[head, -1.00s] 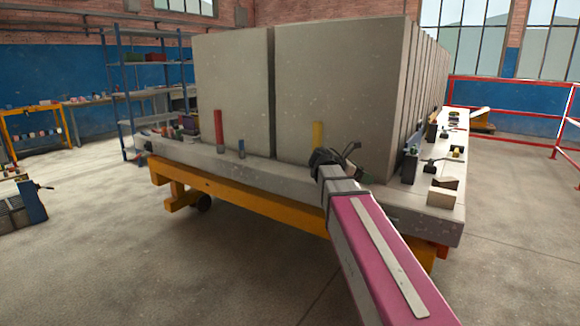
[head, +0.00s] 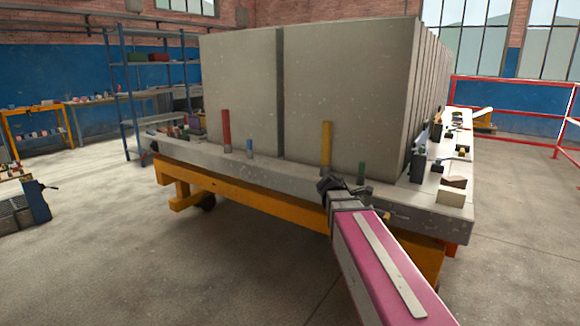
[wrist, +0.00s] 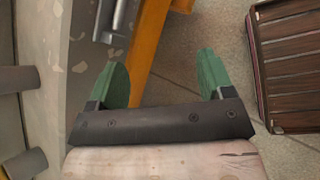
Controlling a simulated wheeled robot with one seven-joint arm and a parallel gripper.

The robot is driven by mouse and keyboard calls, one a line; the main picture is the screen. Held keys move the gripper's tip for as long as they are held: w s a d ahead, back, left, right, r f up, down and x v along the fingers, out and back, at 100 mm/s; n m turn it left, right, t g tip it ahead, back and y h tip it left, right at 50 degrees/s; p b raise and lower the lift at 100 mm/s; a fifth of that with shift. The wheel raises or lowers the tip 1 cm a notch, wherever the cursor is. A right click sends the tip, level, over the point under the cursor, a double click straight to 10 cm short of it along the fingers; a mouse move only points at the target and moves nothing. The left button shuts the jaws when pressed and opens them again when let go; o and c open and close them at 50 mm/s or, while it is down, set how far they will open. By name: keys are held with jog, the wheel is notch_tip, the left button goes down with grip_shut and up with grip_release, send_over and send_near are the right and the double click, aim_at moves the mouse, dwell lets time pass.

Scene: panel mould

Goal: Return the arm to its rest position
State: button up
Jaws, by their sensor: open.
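My gripper (head: 330,185) is at the end of my arm, in front of the near edge of the concrete bed (head: 255,178) in the head view. In the wrist view, its two green fingers (wrist: 164,78) stand wide apart with nothing between them. Below and beyond them are an orange beam (wrist: 148,45) and bare floor. The concrete edge shows at the left of that view, apart from the fingers as far as I can tell.
A brown slatted thing (wrist: 290,60) is right of the fingers in the wrist view. Open floor (head: 80,250) lies at left.

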jog(key=s+a+f+m+y, duration=0.2)
jog(key=s+f+m+y, duration=0.1)
jog(key=f, duration=0.4)
jog(key=s+a+f+m+g+y, duration=0.1)
jog(key=s+a+f+m+y, duration=0.1)
jog(key=s+f+m, duration=0.3)
jog(key=s+a+f+m+g+y, duration=0.1)
jog(key=s+f+m+y, duration=0.3)
jog(key=f, duration=0.5)
jog(key=s+a+m, duration=0.1)
jog(key=m, duration=0.1)
jog(key=shift+a+f+m, duration=0.15)
jog(key=shift+f+m, duration=0.1)
jog(key=shift+m, duration=0.15)
